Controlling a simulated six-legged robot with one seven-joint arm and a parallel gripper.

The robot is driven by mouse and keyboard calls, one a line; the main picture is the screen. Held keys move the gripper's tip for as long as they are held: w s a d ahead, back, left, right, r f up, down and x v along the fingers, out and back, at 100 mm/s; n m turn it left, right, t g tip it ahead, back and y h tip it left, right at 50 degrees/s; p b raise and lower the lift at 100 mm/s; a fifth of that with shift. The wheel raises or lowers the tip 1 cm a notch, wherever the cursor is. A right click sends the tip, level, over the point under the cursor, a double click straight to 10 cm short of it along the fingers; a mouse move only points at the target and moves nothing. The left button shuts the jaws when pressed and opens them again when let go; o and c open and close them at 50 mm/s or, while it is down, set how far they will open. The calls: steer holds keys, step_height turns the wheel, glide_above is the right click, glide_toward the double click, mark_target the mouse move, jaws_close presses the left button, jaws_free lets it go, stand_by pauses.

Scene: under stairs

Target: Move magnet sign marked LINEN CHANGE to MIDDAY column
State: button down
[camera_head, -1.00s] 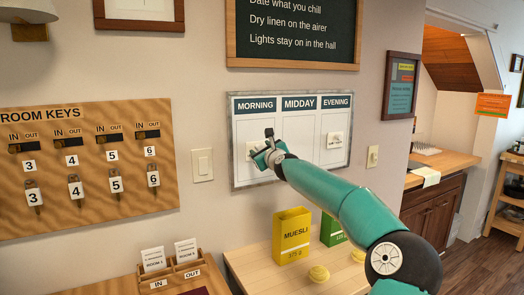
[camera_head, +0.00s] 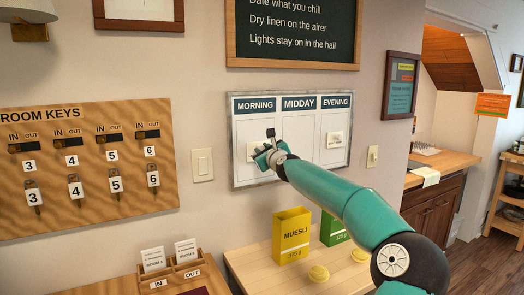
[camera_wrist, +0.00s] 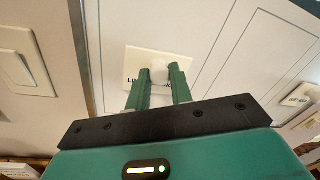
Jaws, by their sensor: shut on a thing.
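The whiteboard (camera_head: 233,150) on the wall has columns headed MORNING, MIDDAY and EVENING. My gripper (camera_head: 270,148) is in front of the MORNING column, near its border with MIDDAY. In the wrist view my gripper (camera_wrist: 164,80) is shut on the pale knob of a cream magnet sign (camera_wrist: 133,62). The sign's lettering is mostly hidden by the fingers; only its first letters show, so I cannot read it fully. In the head view my gripper hides most of this sign. Another magnet sign (camera_head: 335,139) is in the EVENING column. The MIDDAY column (camera_head: 299,125) shows no sign.
A light switch (camera_head: 202,165) is left of the board, and another (camera_head: 372,156) is right of it. A yellow MUESLI box (camera_head: 291,236) and a green box (camera_head: 333,231) stand on the table below. A key board (camera_head: 90,205) hangs at left.

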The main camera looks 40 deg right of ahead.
steer(key=shift+v, duration=2.1)
steer(key=shift+s+d, duration=0.1)
steer(key=shift+d, duration=0.1)
steer(key=c, duration=2.1)
jaws_free()
jaws_close()
steer(key=shift+s+d, duration=0.1)
steer(key=shift+d, duration=0.05)
